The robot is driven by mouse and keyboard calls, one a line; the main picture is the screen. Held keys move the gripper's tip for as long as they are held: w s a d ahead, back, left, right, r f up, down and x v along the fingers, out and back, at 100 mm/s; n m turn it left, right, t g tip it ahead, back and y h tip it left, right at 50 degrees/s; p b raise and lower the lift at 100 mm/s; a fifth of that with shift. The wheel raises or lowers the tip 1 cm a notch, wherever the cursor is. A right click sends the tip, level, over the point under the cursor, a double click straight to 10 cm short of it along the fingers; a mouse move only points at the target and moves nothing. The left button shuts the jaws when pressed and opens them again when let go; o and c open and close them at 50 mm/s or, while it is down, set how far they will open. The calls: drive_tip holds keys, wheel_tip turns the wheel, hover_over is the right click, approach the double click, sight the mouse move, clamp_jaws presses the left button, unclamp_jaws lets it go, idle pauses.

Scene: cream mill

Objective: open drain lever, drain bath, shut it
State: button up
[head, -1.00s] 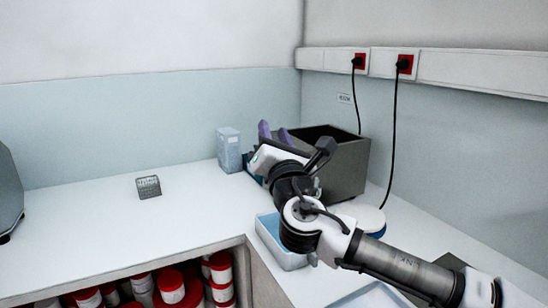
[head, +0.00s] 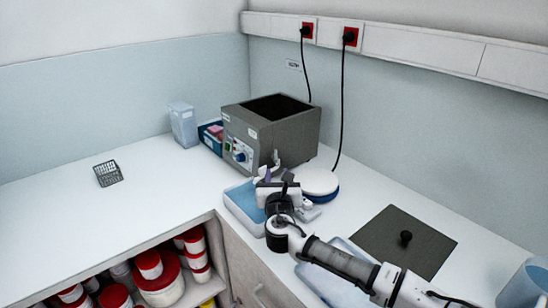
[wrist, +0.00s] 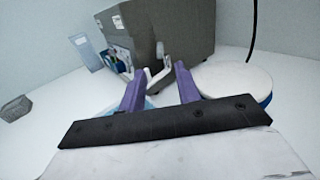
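The bath (head: 295,137) is a grey box with a dark open top, standing on the counter near the corner. Its front has a panel with a blue knob (head: 240,155). In the wrist view, a pale bent lever (wrist: 160,77) shows low at the bath's (wrist: 182,35) near corner, between my fingers in the picture. I cannot tell whether it is open or shut. My gripper (wrist: 159,68) has its purple fingers apart with nothing held between them. In the head view my gripper (head: 267,174) is just in front of the bath's lower corner and partly hides the lever area.
A tray with blue inside (head: 233,208) lies below my gripper. A white round plate (head: 320,182) is close on the right. A dark lid with a knob (head: 385,232), another tray (head: 312,284) and a small grey rack (head: 108,173) are on the counter. The left counter is mostly clear.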

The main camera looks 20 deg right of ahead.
sight(276, 161)
drive_tip(key=p+x, duration=0.2)
drive_tip(key=x, duration=0.5)
drive_tip(key=shift+w, duration=0.25)
clamp_jaws()
